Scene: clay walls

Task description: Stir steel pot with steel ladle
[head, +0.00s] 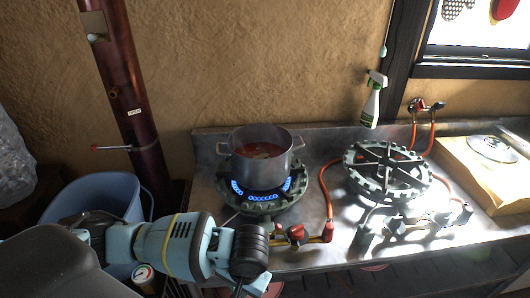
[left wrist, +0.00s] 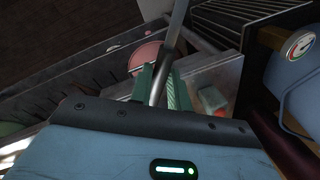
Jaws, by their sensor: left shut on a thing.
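The steel pot (head: 262,158) stands upright on the lit left burner, with reddish-brown food inside. In the left wrist view, the green fingers of my left gripper (left wrist: 163,86) are shut on a grey metal handle, which I take to be the steel ladle (left wrist: 176,28). The ladle's bowl cannot be made out. In the head view my left arm reaches in low at the left, its wrist below and in front of the pot at the counter's front edge; the fingers are hidden there. My right gripper is not in view.
Blue flames burn on the left burner ring (head: 262,203). An empty burner (head: 388,170) with orange hoses is to the right. A spray bottle (head: 372,102) stands at the back. A glass lid (head: 493,148) lies on a wooden board (head: 480,178). A blue bin (head: 95,198) is at the left.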

